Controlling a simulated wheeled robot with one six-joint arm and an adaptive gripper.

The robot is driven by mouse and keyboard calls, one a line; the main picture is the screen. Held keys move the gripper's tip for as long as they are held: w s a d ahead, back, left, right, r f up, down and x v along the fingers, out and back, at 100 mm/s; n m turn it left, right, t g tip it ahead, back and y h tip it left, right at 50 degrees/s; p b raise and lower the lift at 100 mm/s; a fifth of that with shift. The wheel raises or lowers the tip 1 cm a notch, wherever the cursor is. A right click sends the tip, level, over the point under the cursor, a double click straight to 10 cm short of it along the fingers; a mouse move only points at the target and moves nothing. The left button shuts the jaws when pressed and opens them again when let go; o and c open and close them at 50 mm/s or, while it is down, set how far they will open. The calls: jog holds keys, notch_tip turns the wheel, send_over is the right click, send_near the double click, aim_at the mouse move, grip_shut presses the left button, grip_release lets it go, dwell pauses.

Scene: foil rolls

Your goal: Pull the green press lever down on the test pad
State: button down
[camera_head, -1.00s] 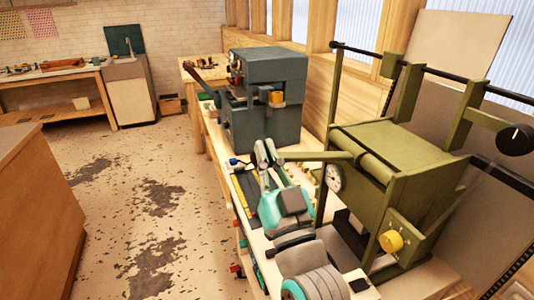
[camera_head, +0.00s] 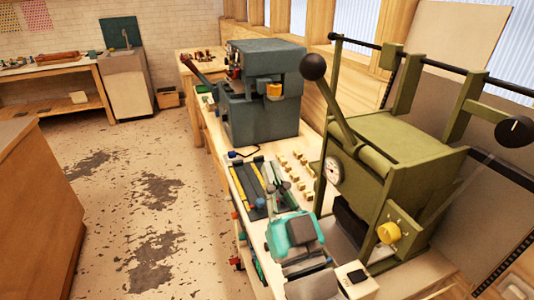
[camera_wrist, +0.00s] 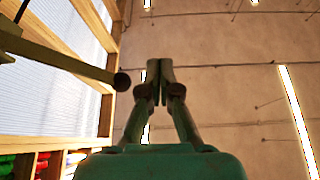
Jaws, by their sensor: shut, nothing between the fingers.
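The green press (camera_head: 400,145) stands at the right on the bench. Its green lever (camera_head: 340,112) slants up and left to a black ball knob (camera_head: 314,67). A dark block (camera_head: 350,222) shows under the press; I cannot make out the test pad clearly. My gripper (camera_head: 283,188), with a teal body, is low in front of the press, well below the knob and apart from it. In the wrist view its fingers (camera_wrist: 158,78) are shut and empty, pointing up; the lever's knob (camera_wrist: 122,82) shows to their left, apart from them.
A blue-grey machine (camera_head: 265,90) stands farther back on the bench. Several small yellowish blocks (camera_head: 296,172) and a tray with coloured bars (camera_head: 258,185) lie between it and my gripper. A wooden cabinet (camera_head: 35,215) is at left; the floor between is clear.

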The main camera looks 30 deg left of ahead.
jog(key=v, duration=0.7)
jog(key=shift+r, duration=0.4)
jog(key=shift+s+d, duration=0.1)
jog(key=shift+d, duration=0.05)
dwell(0.5)
jog(key=s+d+f+m+t+h, duration=0.25)
jog(key=d+f+h, duration=0.35)
jog(key=d+f, duration=0.5)
jog(key=s+d+f+m+t+h, duration=0.15)
jog(key=d+f+m+h, duration=0.35)
jog(key=d+f, duration=0.6)
jog(key=s+d+f+m+g+h, duration=0.1)
jog(key=s+d+f, duration=0.4)
jog(key=s, duration=0.6)
jog(key=s+d+f+m+g+h, duration=0.1)
jog(key=s+d+f+g+h, duration=0.2)
jog(key=s, duration=0.9)
jog(key=shift+d+f+h, duration=0.95)
jog(key=shift+d+h, duration=0.7)
jog(key=shift+h, duration=0.05)
